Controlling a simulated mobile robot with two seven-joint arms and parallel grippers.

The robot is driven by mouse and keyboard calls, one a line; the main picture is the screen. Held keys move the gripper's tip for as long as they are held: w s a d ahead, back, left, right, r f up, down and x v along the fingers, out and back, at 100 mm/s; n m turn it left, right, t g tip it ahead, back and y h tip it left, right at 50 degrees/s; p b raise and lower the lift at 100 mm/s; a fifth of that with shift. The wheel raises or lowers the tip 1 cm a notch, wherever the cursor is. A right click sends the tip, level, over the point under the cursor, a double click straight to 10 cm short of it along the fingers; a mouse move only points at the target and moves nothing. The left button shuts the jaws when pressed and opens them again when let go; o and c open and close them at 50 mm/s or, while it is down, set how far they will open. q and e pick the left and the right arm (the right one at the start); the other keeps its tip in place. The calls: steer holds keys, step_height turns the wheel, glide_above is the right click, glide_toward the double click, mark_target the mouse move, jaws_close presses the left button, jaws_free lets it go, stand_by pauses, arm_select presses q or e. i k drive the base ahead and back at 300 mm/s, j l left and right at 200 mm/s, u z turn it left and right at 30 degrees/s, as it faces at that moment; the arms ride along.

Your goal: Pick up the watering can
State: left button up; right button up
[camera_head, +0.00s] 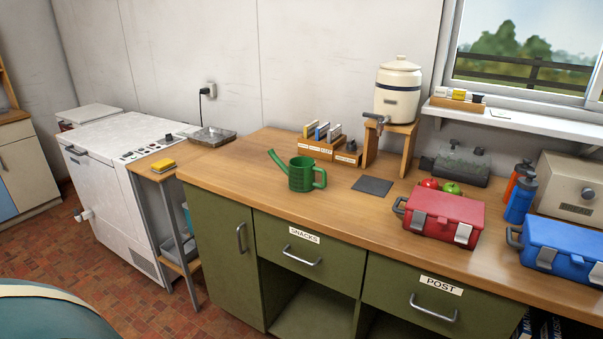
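A green watering can (301,175) stands upright on the wooden counter (228,168), left of the middle of the view. Its spout points up and to the left, and its handle is on the right side. Nothing touches it. Neither of my grippers shows in the head view.
Behind the can is a wooden organizer (318,148) with packets. To its right are a dark mat (373,186), a cream dispenser (398,90) on a wooden stand, a red box (443,214) and a blue box (566,248). The counter left of the can is clear.

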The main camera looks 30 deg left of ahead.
mark_target(296, 170)
steer(key=j+z, duration=0.15)
steer(key=j, duration=0.55)
steer(key=k+j+z, duration=0.15)
steer(key=j, duration=0.5)
